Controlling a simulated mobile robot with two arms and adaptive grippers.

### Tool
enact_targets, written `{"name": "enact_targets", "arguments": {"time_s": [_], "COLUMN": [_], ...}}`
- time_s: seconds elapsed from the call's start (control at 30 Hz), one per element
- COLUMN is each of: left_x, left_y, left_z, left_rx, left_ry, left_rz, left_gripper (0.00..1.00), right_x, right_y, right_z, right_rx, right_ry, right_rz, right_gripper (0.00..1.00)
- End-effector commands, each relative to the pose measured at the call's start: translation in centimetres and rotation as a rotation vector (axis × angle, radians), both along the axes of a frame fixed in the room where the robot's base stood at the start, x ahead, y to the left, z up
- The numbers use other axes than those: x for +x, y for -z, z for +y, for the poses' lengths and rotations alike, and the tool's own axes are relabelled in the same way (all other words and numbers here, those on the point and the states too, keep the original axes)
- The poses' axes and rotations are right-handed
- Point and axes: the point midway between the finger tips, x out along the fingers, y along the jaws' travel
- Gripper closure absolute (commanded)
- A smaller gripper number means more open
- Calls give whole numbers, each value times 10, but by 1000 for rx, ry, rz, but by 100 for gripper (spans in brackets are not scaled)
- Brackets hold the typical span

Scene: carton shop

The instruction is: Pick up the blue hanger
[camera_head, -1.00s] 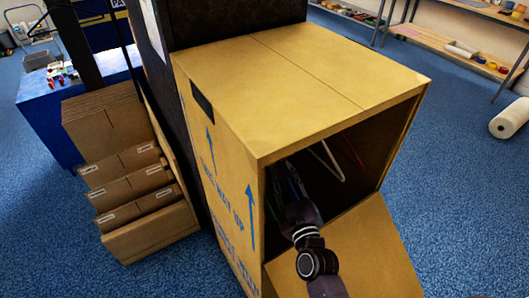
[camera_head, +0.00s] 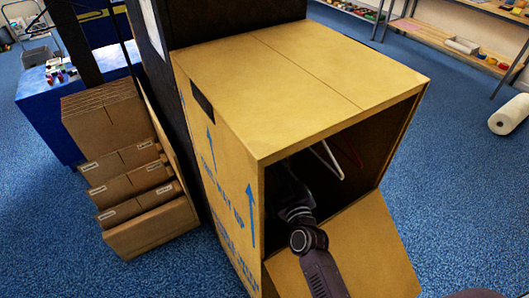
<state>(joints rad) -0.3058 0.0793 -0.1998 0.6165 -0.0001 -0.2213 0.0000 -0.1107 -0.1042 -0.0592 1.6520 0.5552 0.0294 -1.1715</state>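No blue hanger can be made out now; the inside of the tall carton (camera_head: 330,75) is dark. A white hanger (camera_head: 326,161) and a red hanger (camera_head: 347,150) hang inside it, near its open front. One of my arms, which I take to be the left, reaches from the bottom edge into the opening. Its gripper is in shadow behind the carton's left front edge, left of the white hanger. Its fingers and anything between them cannot be made out. My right gripper is not in view; a dark rounded piece, probably mine, shows at the bottom right edge.
The carton's front flap (camera_head: 365,255) hangs down and outward below the opening. A cardboard rack (camera_head: 150,230) with folded cartons stands to the left, by a blue table (camera_head: 45,110). A white roll (camera_head: 508,116) lies on the floor at right.

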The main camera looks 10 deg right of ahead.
Motion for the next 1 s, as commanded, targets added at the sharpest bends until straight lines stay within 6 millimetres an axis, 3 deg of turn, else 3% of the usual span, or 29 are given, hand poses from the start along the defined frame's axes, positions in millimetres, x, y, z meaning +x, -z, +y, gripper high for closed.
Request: {"name": "enact_targets", "arguments": {"time_s": [0.43,0.73,1.0], "left_x": [8,9,9], "left_y": [0,2,18], "left_z": [0,0,0], "left_rx": [0,-1,-1], "left_ry": [0,0,1], "left_rz": [-11,-13,-13], "left_gripper": [60,60,60], "right_x": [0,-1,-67], "right_y": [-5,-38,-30], "right_z": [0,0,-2], "right_rx": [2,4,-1], "right_ry": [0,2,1], "right_rz": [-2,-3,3], "right_gripper": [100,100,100]}}
